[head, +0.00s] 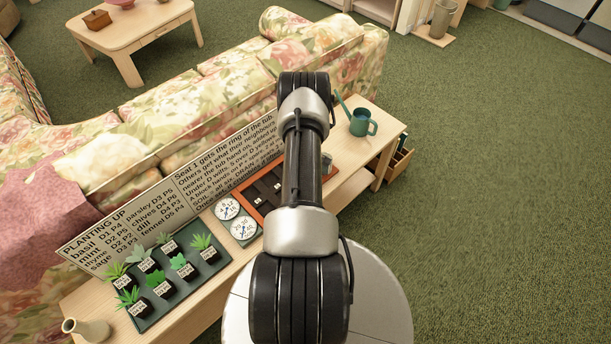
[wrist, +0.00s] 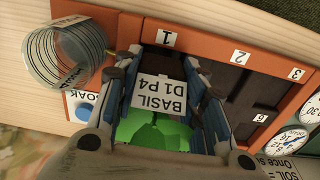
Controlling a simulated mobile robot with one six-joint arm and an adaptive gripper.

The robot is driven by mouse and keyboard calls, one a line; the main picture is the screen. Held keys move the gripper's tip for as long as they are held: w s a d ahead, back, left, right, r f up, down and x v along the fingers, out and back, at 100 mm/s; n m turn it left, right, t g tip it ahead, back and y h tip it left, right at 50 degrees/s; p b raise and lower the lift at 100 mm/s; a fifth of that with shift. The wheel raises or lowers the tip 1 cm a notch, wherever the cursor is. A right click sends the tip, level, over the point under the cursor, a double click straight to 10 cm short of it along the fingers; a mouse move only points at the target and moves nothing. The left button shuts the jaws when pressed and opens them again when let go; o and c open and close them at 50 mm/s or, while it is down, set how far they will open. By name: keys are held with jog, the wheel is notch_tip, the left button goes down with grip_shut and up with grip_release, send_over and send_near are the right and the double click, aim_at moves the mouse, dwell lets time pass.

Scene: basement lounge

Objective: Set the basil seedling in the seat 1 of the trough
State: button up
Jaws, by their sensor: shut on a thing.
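The basil seedling (wrist: 150,132) has green leaves and a white label reading BASIL D1 P4, upside down in the wrist view. My gripper (wrist: 161,62) is shut on it, one finger on each side. It is at the trough (wrist: 205,43), an orange box with dark seats and numbered tags. The fingertips and label overlap seat 1 (wrist: 158,58), marked by the 1 tag. I cannot tell whether the seedling's base is above the seat or inside it. In the head view the trough (head: 244,197) shows beside my arm, which hides my gripper and the seedling.
A ribbed clear cylinder (wrist: 72,52) stands close beside seat 1, near a blue button (wrist: 84,112). A dark tray (head: 181,296) of several seedlings, two dials (head: 228,208), a planting sign (head: 120,215) and a green watering can (head: 361,123) share the table.

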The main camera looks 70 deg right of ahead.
jog(key=shift+f, duration=0.3)
jog(key=shift+f+b, duration=0.35)
jog(key=shift+b, duration=0.15)
jog(key=shift+f, duration=0.25)
jog(key=o, duration=1.1)
jog(key=shift+r, duration=0.1)
jog(key=shift+r+p, duration=0.35)
jog(key=shift+r, duration=0.1)
notch_tip(320, 180, up, 12)
jog(key=p, duration=0.3)
jog(key=shift+r+p, duration=0.1)
jog(key=shift+p, duration=0.25)
jog(key=shift+w, duration=0.1)
